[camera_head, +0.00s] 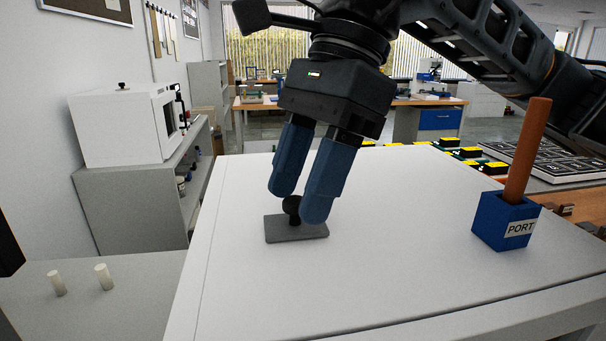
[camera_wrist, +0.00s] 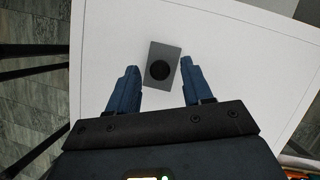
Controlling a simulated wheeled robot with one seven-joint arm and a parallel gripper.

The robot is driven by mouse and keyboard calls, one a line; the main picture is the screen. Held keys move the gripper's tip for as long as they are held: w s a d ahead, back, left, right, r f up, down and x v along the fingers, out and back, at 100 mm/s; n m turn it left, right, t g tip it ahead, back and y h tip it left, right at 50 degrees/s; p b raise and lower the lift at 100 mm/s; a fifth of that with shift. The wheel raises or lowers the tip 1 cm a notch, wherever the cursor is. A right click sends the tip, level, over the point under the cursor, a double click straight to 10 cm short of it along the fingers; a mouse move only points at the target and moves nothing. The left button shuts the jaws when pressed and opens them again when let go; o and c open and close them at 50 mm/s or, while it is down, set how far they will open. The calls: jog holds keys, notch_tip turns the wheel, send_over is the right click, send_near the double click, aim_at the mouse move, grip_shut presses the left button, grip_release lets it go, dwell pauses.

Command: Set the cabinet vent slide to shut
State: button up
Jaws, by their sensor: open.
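A grey rectangular plate (camera_head: 297,230) with a round black knob (camera_head: 291,205) lies on the white top; it is the only slide-like part that I see. My gripper (camera_head: 299,206) points down at it with its two blue fingers open, one on either side of the knob. The right finger hides part of the knob and plate in the head view. In the wrist view the knob (camera_wrist: 160,70) lies between the fingertips, apart from both as seen from above. No marks show whether the vent is open or shut.
A white box (camera_head: 125,127) stands on a grey cabinet at the left. Two pale pegs stand at the lower left. The top around the plate is clear.

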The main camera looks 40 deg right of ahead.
jog(key=shift+c, duration=0.5)
grip_shut()
jog(key=shift+f, duration=0.1)
